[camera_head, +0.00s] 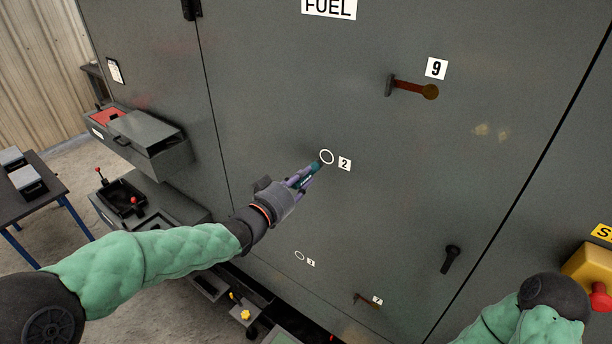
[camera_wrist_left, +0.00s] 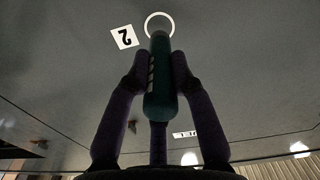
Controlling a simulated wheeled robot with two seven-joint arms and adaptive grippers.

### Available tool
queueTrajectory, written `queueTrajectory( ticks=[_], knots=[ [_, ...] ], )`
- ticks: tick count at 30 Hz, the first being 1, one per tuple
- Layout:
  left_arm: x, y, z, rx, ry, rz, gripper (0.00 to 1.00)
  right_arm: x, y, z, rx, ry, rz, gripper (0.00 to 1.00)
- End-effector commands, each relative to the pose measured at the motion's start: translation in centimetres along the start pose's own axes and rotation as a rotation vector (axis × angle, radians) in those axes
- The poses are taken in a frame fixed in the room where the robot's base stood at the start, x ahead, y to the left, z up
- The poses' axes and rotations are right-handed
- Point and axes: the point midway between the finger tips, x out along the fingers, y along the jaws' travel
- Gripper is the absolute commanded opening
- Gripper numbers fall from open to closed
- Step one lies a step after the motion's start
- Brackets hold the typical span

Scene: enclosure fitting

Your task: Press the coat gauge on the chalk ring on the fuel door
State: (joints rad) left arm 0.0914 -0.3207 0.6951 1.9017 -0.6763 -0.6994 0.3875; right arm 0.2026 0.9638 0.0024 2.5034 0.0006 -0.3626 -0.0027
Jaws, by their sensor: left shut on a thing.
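The coat gauge (camera_head: 308,178) is a small teal cylinder held between the fingers of my left gripper (camera_head: 300,182). In the left wrist view the gauge (camera_wrist_left: 160,90) points away from the gripper, and my left gripper (camera_wrist_left: 160,75) is shut on its sides. The grey fuel door (camera_head: 290,90) carries a white chalk ring (camera_head: 327,157) beside a label 2. The gauge tip is close to the ring's lower left edge; I cannot tell whether it touches the door. The ring also shows past the tip in the left wrist view (camera_wrist_left: 160,20). My right gripper is out of view.
A second, smaller ring (camera_head: 299,256) by label 3 is lower on the door. A handle (camera_head: 410,88) by label 9 and a black latch (camera_head: 451,259) stick out.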

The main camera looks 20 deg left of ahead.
Motion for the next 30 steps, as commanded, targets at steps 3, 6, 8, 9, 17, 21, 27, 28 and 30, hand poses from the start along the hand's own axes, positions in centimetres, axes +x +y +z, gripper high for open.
queueTrajectory(
  ticks=[3, 6, 8, 9, 17, 21, 27, 28, 30],
  knots=[
    [-0.9, -0.1, 0.0, 0.002, 0.002, -0.001, 0.0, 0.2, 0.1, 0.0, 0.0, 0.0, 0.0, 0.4],
    [-1.6, -0.1, -0.1, 0.002, 0.002, -0.002, 0.0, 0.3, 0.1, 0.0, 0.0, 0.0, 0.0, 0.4],
    [-2.0, -0.1, -0.1, 0.001, 0.002, -0.001, 0.0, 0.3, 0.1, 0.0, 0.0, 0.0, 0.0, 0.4],
    [-2.2, -0.1, -0.1, 0.001, 0.002, -0.001, 0.0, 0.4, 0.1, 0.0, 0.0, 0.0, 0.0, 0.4],
    [-3.2, 0.0, 0.0, 0.001, 0.001, -0.001, 0.0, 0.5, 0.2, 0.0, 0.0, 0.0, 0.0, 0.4],
    [-3.2, 0.0, -0.1, 0.001, 0.001, 0.0, 0.0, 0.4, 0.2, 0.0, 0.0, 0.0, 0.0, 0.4],
    [-3.2, 0.0, -0.1, 0.001, 0.001, 0.0, 0.0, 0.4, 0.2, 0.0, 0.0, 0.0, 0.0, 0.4],
    [-3.2, 0.0, -0.1, 0.001, 0.001, 0.0, 0.0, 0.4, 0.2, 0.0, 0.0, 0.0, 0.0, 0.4],
    [-3.2, 0.0, -0.1, 0.001, 0.001, 0.0, 0.0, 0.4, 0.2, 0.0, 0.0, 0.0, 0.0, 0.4]
  ],
)
